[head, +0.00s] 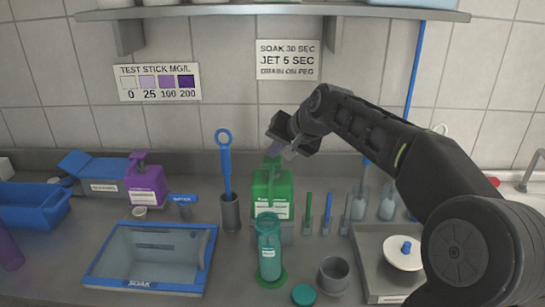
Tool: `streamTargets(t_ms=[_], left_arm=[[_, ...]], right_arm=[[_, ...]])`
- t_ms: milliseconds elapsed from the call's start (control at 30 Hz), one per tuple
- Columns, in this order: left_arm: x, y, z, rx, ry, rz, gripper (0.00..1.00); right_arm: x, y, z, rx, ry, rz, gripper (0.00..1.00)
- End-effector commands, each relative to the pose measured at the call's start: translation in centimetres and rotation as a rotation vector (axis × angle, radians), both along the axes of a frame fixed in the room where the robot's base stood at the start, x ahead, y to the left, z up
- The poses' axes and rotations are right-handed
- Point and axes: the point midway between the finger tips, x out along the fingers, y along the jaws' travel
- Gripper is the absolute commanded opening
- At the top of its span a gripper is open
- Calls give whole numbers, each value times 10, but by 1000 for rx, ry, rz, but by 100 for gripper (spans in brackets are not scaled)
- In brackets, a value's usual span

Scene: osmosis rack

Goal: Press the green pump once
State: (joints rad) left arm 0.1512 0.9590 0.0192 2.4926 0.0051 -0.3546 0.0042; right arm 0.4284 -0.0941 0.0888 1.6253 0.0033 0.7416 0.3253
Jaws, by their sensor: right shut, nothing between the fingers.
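The green pump (272,191) is a green bottle with a pale label, standing near the back of the counter. Its green pump head (273,160) rises from the top. My right gripper (275,153) is shut and empty. It reaches in from the right and its fingers are at or just above the pump head, partly covering it. I cannot tell whether they touch it. My left gripper is not in view.
A teal bottle (269,252) stands in front of the green pump. A blue-handled tool in a grey holder (230,212) is at its left. A purple pump bottle (147,185) and a blue-rimmed soak tray (105,250) are further left. A grey cup (334,275) is at front right.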

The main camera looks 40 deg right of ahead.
Motion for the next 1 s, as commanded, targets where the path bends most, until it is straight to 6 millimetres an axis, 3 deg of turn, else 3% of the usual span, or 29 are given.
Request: streamTargets(t_ms=[633, 1000], left_arm=[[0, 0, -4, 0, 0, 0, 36], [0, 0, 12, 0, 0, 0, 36]], right_arm=[[-1, 1, -8, 3, 9, 2, 0], [0, 1, 11, 3, 8, 3, 0]])
